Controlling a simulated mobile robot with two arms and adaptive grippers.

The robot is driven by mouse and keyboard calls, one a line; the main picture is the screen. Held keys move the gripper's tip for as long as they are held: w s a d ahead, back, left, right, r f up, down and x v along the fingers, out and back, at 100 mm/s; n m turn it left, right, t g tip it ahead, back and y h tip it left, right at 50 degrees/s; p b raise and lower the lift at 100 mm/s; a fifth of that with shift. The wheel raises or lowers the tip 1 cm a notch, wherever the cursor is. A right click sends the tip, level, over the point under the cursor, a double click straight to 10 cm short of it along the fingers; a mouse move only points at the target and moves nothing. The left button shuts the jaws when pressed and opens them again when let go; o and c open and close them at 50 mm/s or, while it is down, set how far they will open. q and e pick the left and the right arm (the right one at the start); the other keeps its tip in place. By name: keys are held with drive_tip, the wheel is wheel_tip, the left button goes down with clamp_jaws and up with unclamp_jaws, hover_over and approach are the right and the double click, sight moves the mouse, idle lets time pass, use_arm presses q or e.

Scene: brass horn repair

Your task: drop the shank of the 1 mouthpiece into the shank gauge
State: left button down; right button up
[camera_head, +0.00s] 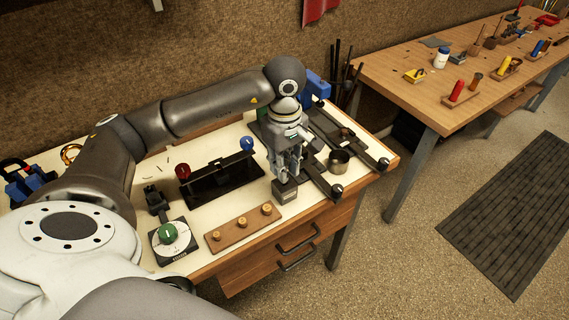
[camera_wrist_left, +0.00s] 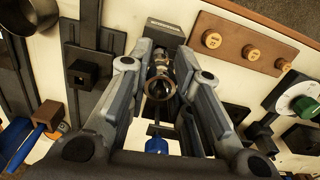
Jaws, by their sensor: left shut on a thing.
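My left gripper (camera_head: 286,172) comes down over the front right part of the bench. In the left wrist view its fingers (camera_wrist_left: 160,70) are shut on the mouthpiece (camera_wrist_left: 160,88), whose round cup rim faces the camera. My right gripper is not in view.
A wooden board (camera_head: 228,237) with several round brass-coloured pieces lies left of the block. A green-knobbed dial (camera_head: 168,234) and a black stand (camera_head: 222,185) are farther left.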

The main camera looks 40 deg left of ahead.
use_arm(q)
drive_tip(key=c, duration=1.2)
unclamp_jaws()
drive_tip(key=shift+c, duration=0.2)
wheel_tip(320, 180, up, 12)
